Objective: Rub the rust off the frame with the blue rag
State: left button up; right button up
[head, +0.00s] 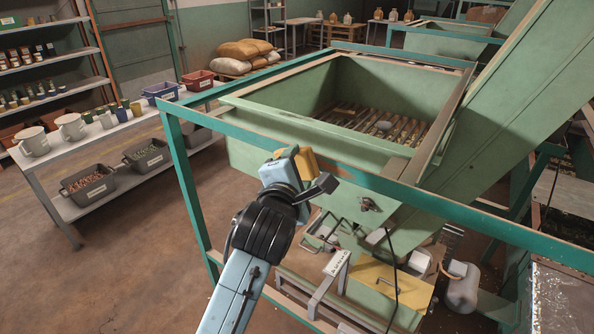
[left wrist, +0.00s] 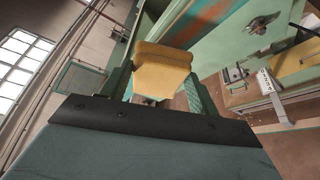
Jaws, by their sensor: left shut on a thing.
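My left gripper (head: 302,172) is in front of the green hopper, just below the teal top rail of the frame (head: 330,168). It is shut on a yellow, sponge-like block (head: 308,160). The block also shows beyond the gripper body in the left wrist view (left wrist: 161,66). I cannot make out a blue rag in either view. Brownish, worn patches show along the hopper's rim (head: 437,125); I cannot tell which marks are rust on the frame. My right gripper is not in view.
The green hopper (head: 290,140) has a slatted grate inside. A yellow panel (head: 385,285), a hanging cable and metal brackets lie below it. A table (head: 115,135) with mugs and bins stands at the left. The floor between them is open.

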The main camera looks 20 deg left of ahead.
pick_arm(q)
jog(key=shift+w+d, duration=0.3)
jog(key=shift+w, duration=0.5)
